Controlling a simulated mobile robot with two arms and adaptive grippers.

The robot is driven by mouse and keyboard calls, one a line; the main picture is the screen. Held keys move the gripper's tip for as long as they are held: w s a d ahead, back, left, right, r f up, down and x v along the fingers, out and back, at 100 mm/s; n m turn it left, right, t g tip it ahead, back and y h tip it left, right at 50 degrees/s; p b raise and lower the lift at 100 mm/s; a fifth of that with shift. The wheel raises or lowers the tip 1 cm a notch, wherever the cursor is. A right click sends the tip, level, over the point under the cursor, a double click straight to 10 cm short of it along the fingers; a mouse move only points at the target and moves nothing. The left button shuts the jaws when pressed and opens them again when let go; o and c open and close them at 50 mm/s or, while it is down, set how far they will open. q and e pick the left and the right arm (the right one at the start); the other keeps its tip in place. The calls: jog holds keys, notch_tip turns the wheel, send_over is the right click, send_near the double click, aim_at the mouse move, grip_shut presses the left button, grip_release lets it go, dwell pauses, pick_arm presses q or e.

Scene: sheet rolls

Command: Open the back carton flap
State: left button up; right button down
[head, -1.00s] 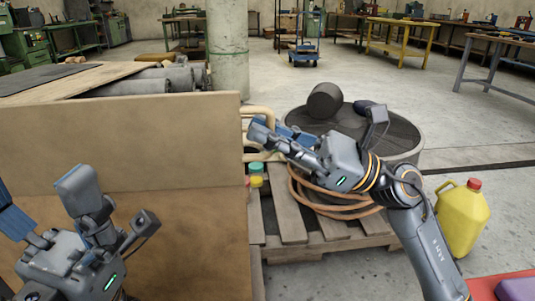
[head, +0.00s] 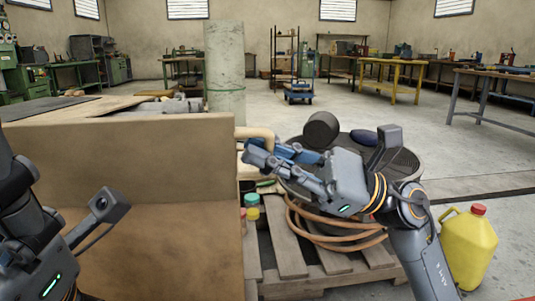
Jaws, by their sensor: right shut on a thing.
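The big brown carton (head: 150,255) fills the left foreground. A lighter brown panel (head: 130,150), which looks like its back flap, stands upright along it and ends at a vertical right edge. My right gripper (head: 262,165) is just right of that edge, its blue fingers pointing left. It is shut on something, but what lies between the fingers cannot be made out. A tan bent tube (head: 254,133) shows right beside the fingertips. My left gripper (head: 18,262) is in front of the carton at lower left, partly out of frame. Its fingertips cannot be made out.
A wooden pallet (head: 285,245) at right carries a coiled brown hose (head: 335,235), small bottles (head: 251,206) and a round dark container (head: 395,170). A yellow jug (head: 468,250) stands on the floor.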

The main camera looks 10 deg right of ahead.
jog(key=shift+f, duration=0.1)
jog(key=c, duration=1.4)
grip_release()
jog(key=shift+w, duration=0.1)
jog(key=r, duration=0.8)
jog(key=shift+s+r, duration=0.25)
jog(key=shift+r, duration=0.1)
jog(key=shift+w+r, duration=0.2)
jog(key=shift+r, duration=0.5)
jog(key=shift+c, duration=0.2)
